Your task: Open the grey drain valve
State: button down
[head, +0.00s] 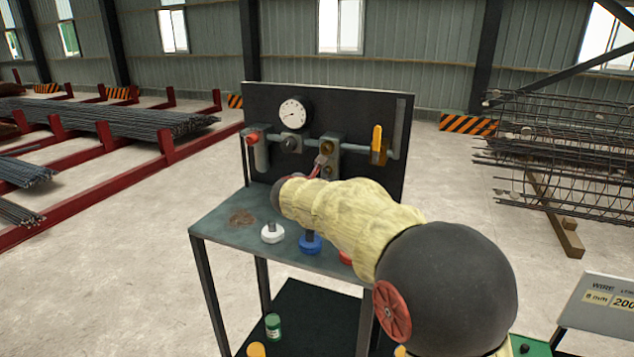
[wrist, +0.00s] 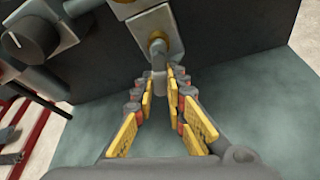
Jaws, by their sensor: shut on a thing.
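The grey drain valve (wrist: 158,48) shows in the wrist view as a rounded grey part with a short stem pointing down, below a brass fitting on a grey block. My gripper (wrist: 159,84) is shut on its stem, with the yellow-padded fingers on either side. In the head view my gripper (head: 322,166) reaches the lower middle of the dark panel, under the grey block (head: 328,146). My arm and the fingers hide most of the valve there.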

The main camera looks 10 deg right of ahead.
jog(key=shift+s+d+f+n+g+h, duration=0.1)
jog(key=shift+s+d+n+g+h, duration=0.2)
jog(key=shift+n, duration=0.35)
jog(key=shift+s+d+n+g+h, duration=0.15)
jog(key=shift+n+g+h, duration=0.25)
jog(key=shift+n, duration=0.25)
jog(key=shift+w, duration=0.1)
jog(key=c, duration=1.9)
grip_release()
jog(key=shift+o, duration=0.5)
jog(key=v, duration=1.2)
jog(key=shift+f, duration=0.1)
